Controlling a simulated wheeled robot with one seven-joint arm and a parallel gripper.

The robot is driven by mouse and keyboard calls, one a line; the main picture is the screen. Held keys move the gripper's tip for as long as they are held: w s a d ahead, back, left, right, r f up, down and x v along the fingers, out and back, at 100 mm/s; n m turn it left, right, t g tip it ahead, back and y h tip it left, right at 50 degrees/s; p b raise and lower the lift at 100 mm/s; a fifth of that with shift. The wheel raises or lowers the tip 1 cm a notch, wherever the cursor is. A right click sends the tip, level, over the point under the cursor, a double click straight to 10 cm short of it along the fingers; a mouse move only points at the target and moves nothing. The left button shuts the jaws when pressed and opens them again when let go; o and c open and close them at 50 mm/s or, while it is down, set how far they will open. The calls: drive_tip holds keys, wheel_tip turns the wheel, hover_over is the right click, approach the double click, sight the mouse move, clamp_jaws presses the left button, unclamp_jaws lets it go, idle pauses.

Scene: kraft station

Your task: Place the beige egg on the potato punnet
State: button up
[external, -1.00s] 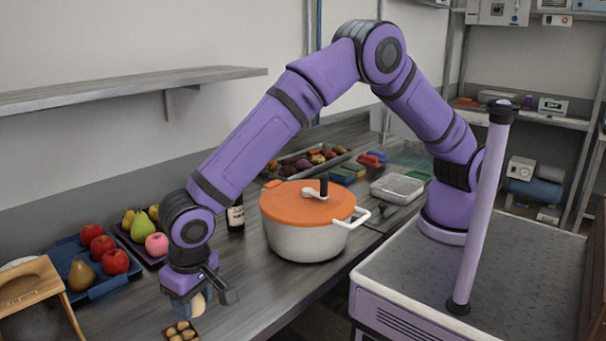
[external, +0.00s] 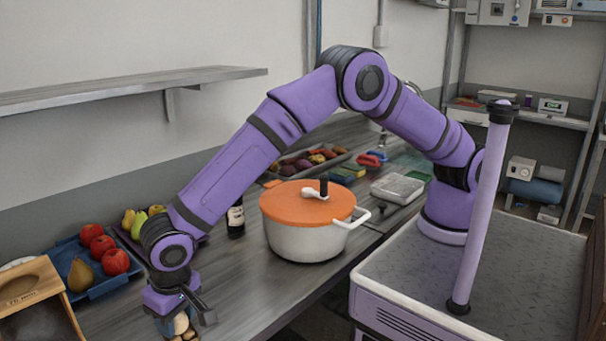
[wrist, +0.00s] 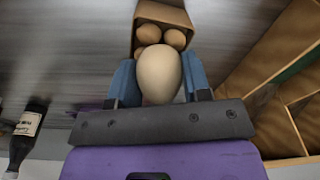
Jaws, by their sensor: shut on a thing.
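The beige egg (wrist: 159,75) is held between the two blue fingers of my gripper (wrist: 160,82) in the wrist view. In the external view my gripper (external: 178,322) is low at the front left of the counter, and the egg (external: 181,322) shows only in part. The potato punnet (wrist: 166,13) is a small brown box with several round tan potatoes (wrist: 148,33). In the wrist view it lies just beyond the egg, which overlaps its near side. In the external view the punnet is mostly hidden by my gripper. I cannot tell whether egg and potatoes touch.
A wooden box (external: 30,295) stands left of my gripper, close by. Behind are a blue tray (external: 107,286) of fruit and a dark bottle (external: 235,218). A white pot (external: 306,240) with an orange lid (external: 300,207) stands to the right. The counter between is clear.

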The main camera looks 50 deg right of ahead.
sight(180, 316)
drive_tip(key=o, duration=0.7)
drive_tip(key=shift+f, duration=0.1)
drive_tip(key=shift+o, duration=0.2)
wheel_tip(180, 316, up, 12)
drive_tip(key=s, duration=0.1)
drive_tip(key=shift+s+d, duration=0.2)
